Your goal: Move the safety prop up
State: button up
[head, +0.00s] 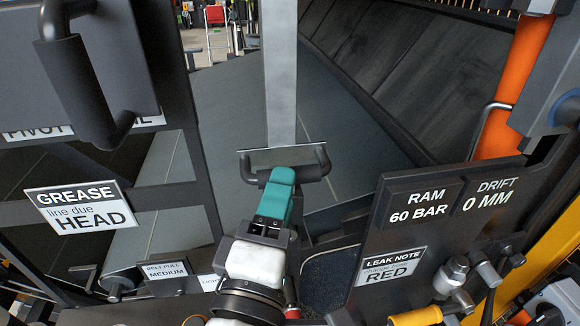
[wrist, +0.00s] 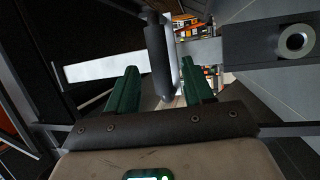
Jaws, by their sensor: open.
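The safety prop appears to be the long pale metal bar (head: 280,85) that stands upright in the middle of the head view. A dark U-shaped handle (head: 314,172) crosses its lower end. My gripper (head: 281,178), with teal fingers, is at the middle of this handle and hides part of it. In the wrist view my gripper (wrist: 160,68) is open, with a finger on each side of the dark handle bar (wrist: 158,50). The pale metal bar (wrist: 95,70) runs crosswise behind it. Contact with the fingers cannot be told.
A dark panel with a thick handle (head: 75,80) stands at the left, above a grease sign (head: 80,207). At the right are an orange ram (head: 512,85) and a panel with ram and drift readings (head: 425,205). Grey sloping plates (head: 375,70) lie behind the bar.

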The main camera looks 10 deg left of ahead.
aim_at(283, 145)
jog(key=shift+p+x, duration=0.35)
jog(key=shift+x, duration=1.9)
grip_shut()
